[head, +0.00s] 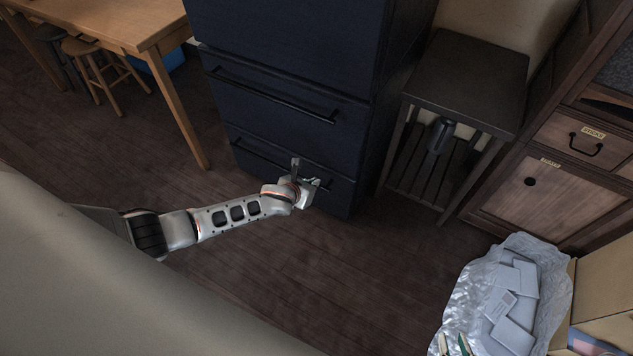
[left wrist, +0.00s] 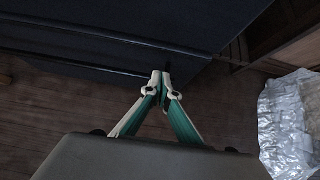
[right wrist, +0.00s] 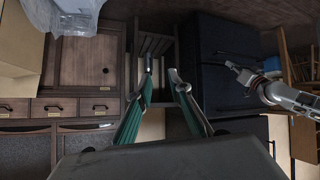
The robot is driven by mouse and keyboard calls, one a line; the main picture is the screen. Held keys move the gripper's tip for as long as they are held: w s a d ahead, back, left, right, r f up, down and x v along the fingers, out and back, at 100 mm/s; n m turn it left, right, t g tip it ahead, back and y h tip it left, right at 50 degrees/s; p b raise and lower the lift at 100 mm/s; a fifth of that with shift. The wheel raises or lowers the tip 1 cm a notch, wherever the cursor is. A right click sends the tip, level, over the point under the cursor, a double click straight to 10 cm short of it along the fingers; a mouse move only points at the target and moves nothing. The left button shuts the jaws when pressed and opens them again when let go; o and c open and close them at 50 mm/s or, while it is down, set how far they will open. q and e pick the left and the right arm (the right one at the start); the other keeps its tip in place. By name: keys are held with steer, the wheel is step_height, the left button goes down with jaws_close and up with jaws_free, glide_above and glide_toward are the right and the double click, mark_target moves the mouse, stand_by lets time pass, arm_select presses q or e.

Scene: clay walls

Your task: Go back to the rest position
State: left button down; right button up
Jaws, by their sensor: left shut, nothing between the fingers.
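My left arm reaches across the head view, and my left gripper (head: 306,174) is in front of the lower drawers of a dark blue cabinet (head: 290,118). In the left wrist view the fingertips of my left gripper (left wrist: 160,78) meet with nothing between them. My left arm and gripper also show at the right of that view.
A dark side table (head: 470,80) stands right of the cabinet, with a dark cylindrical thing (head: 440,135) below its top. A wooden cabinet (head: 545,190) is farther right. A crumpled silvery sheet (head: 455,300) holds grey packets. A wooden table (head: 125,20) and stools are upper left. Floor is clear mid-view.

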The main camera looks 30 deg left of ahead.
arm_select(q)
steer(key=p+v, duration=0.2)
steer(key=v, duration=0.4)
arm_select(e)
steer(key=shift+w+d+r, duration=0.1)
steer(key=shift+d+r, duration=0.2)
steer(key=shift+r, duration=0.1)
